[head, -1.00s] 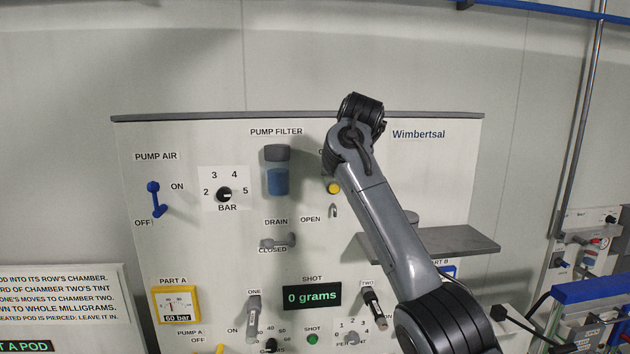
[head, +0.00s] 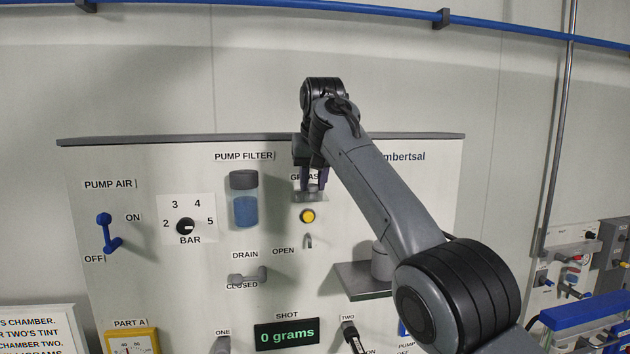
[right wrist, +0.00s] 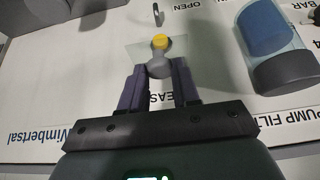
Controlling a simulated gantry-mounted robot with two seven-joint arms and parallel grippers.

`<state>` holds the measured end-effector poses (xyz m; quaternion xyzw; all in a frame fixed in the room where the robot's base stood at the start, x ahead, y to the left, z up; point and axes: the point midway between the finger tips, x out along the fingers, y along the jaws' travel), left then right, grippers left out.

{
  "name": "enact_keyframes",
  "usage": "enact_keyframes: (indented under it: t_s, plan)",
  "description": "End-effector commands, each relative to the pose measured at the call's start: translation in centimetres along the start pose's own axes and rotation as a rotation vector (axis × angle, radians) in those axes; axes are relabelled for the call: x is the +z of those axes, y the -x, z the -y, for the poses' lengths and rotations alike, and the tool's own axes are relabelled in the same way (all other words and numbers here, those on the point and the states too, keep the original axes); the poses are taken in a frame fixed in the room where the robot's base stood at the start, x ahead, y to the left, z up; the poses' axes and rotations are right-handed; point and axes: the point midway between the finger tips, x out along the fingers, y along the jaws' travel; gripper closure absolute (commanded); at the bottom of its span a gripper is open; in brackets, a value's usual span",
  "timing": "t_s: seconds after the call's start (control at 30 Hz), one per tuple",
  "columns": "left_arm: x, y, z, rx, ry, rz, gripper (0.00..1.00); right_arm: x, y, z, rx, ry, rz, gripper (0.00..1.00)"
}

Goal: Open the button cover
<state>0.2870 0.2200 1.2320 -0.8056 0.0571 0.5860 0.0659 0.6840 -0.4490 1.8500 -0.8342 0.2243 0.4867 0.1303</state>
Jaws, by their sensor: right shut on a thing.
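The button cover (head: 314,196) is a small clear flap with a grey knob, just above the yellow button (head: 308,216) on the panel. In the right wrist view, the clear cover (right wrist: 141,52) stands by the yellow button (right wrist: 160,41), and its grey knob (right wrist: 159,70) is between my fingers. My right gripper (head: 311,186) reaches down from above and is shut on the knob; it also shows in the right wrist view (right wrist: 159,78). How far the cover is tilted is hard to tell. My left gripper is not in view.
The pump filter (head: 244,200) with blue contents hangs left of the cover. The drain handle (head: 248,277) is below left. A grey shelf (head: 360,281) juts out at lower right, partly behind my right arm. A blue pipe (head: 300,18) runs along the wall above.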

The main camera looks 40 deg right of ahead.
Motion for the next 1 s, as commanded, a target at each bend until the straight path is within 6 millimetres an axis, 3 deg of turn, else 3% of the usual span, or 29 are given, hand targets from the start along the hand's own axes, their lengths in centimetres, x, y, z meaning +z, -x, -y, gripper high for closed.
enact_keyframes:
  t_s: [0.53,0.57,0.7,1.0]
  plan:
    - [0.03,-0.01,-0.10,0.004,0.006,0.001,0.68,0.04,-0.26,-0.02,0.002,-0.003,0.007,1.00]
    - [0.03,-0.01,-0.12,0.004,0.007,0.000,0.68,0.04,-0.27,-0.02,0.002,-0.003,0.007,0.66]
    - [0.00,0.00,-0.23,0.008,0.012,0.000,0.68,0.06,-0.20,0.01,0.002,-0.002,0.008,0.45]
    - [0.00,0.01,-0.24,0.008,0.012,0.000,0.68,0.07,-0.03,0.07,0.001,-0.001,0.008,0.45]
